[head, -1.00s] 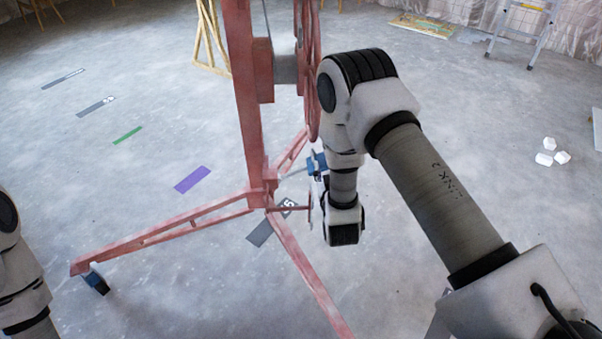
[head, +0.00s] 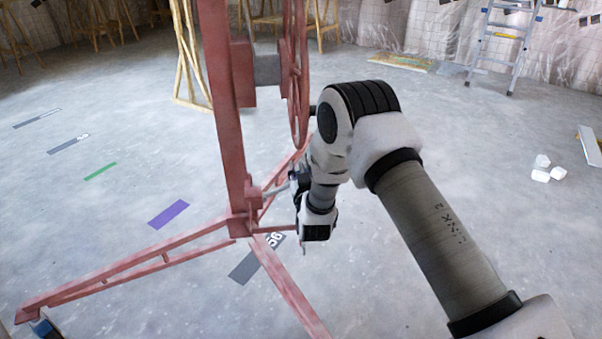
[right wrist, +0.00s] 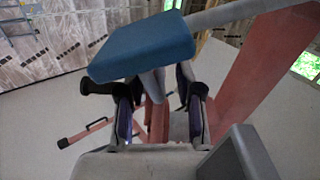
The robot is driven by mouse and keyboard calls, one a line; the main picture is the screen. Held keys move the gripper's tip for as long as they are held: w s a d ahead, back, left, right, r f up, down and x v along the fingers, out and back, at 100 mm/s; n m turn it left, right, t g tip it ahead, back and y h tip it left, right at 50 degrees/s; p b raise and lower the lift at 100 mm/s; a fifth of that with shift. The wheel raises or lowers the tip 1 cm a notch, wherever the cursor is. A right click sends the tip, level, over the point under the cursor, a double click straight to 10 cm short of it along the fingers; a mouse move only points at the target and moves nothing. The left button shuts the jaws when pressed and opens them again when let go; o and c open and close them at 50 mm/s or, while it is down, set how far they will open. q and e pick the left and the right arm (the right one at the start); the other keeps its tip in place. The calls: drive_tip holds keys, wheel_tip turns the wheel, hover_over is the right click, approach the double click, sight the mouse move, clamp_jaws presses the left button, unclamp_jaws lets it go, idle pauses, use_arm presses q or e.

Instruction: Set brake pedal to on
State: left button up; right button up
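The red panel lift (head: 222,110) stands on its spread legs in the head view. A grey lever (head: 275,191) sticks out to the right near the foot of its mast. In the right wrist view this lever carries a flat blue pedal (right wrist: 145,47), tilted, close to the camera and across the fingertips. My right gripper (head: 298,186) is down beside the lever end, where it hides the pedal in the head view. In the right wrist view its two fingers (right wrist: 157,95) are apart, with a gap between them. Contact with the pedal cannot be told. My left gripper is out of view.
A red wheel (head: 298,75) on the mast is close to my right arm. A lift leg (head: 290,285) runs toward me below the gripper. White blocks (head: 541,169) lie at the right, and a ladder (head: 502,47) stands at the back. The floor left of the lift is open.

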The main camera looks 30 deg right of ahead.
clamp_jaws()
drive_tip(key=shift+s+d+f+m, duration=0.1)
drive_tip(key=shift+d+f+m, duration=0.25)
drive_tip(key=shift+f+m, duration=0.15)
wheel_tip(320, 180, down, 11)
drive_tip(key=d+m+b, duration=0.2)
drive_tip(key=m+b, duration=0.1)
drive_tip(key=m, duration=0.4)
drive_tip(key=shift+s+d+m, duration=0.3)
drive_tip(key=shift+s+m, duration=0.1)
drive_tip(key=shift+s, duration=0.05)
unclamp_jaws()
drive_tip(key=shift+f, duration=0.1)
